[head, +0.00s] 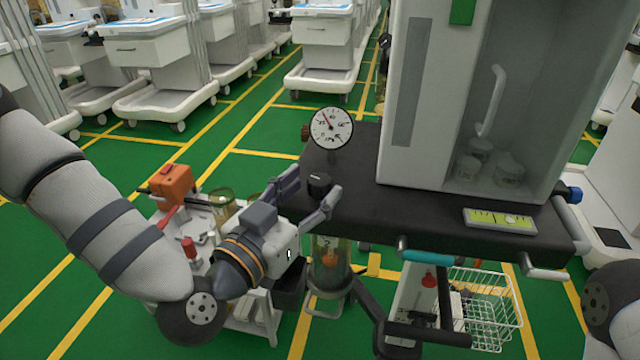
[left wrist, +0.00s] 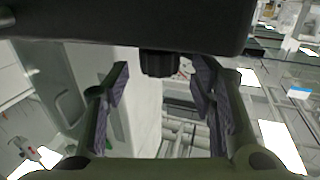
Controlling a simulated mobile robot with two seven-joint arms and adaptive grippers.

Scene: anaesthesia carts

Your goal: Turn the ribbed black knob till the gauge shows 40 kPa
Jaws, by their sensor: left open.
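The ribbed black knob (head: 319,184) sits at the left end of the cart's black top, below the gauge. The round white gauge (head: 331,127) faces me; its needle points up and slightly left, and its figures are too small to read. My left gripper (head: 309,194) is open, with one finger on either side of the knob. In the left wrist view the knob (left wrist: 157,64) shows between the two spread fingers (left wrist: 161,88), with a gap on both sides. My right gripper is out of view.
The black cart top (head: 350,190) carries a tall grey cabinet (head: 425,110) and a yellow-green tray (head: 499,221). A clear canister (head: 330,262) hangs below the knob. An orange device (head: 172,184) stands at left. Other carts fill the back; green floor lies between.

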